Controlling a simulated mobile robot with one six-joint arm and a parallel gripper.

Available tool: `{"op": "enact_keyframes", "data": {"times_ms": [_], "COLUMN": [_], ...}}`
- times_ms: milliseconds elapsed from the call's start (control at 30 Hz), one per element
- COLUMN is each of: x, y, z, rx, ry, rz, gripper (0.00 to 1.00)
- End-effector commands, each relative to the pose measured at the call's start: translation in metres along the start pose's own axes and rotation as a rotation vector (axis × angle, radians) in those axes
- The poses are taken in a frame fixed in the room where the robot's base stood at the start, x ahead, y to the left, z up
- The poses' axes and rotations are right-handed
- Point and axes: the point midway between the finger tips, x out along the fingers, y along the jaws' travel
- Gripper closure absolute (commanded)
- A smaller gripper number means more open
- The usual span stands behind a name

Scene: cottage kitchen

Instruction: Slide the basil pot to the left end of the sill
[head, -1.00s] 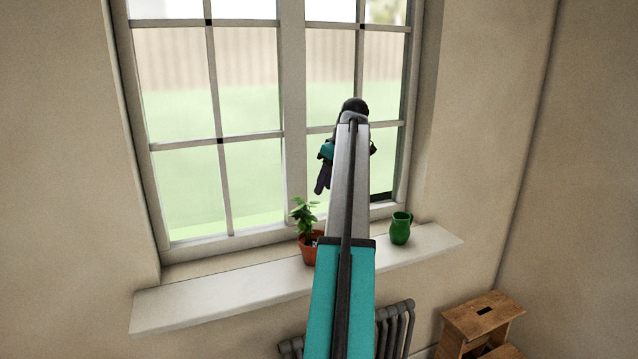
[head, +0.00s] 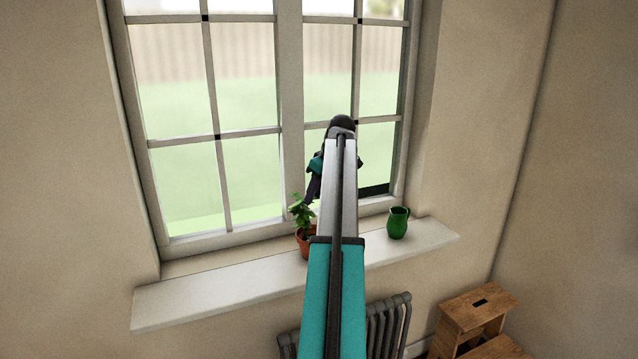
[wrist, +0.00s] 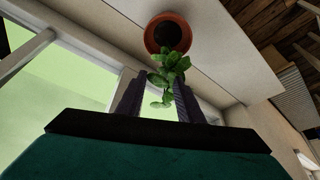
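My gripper (head: 313,188) is just above the plant there, partly hidden by the arm. In the wrist view the two dark fingers of my gripper (wrist: 160,78) are apart, with leaves (wrist: 168,72) at and between their tips. The pot's rim (wrist: 167,18) and dark soil lie beyond the fingertips; the fingers are not around the pot.
A green jug (head: 398,223) stands on the sill to the right of the pot. The sill left of the pot is clear to its left end. The window (head: 180,185) rises behind. A radiator (head: 385,325) and a wooden step stool (head: 476,312) are below.

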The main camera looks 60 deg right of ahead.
Motion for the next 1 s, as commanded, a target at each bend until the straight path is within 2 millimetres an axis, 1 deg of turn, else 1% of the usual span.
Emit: {"op": "enact_keyframes", "data": {"times_ms": [300, 600, 800, 1000], "x": [0.036, 0.066, 0.077, 0.079], "y": [-0.001, -0.001, -0.001, -0.001], "z": [-0.001, -0.001, -0.001, -0.001], "rx": [0.000, -0.001, -0.002, -0.002], "ry": [-0.001, 0.000, -0.001, 0.000], "rz": [-0.001, 0.000, 0.000, 0.001], "gripper": [0.67, 0.67, 0.67, 0.67]}}
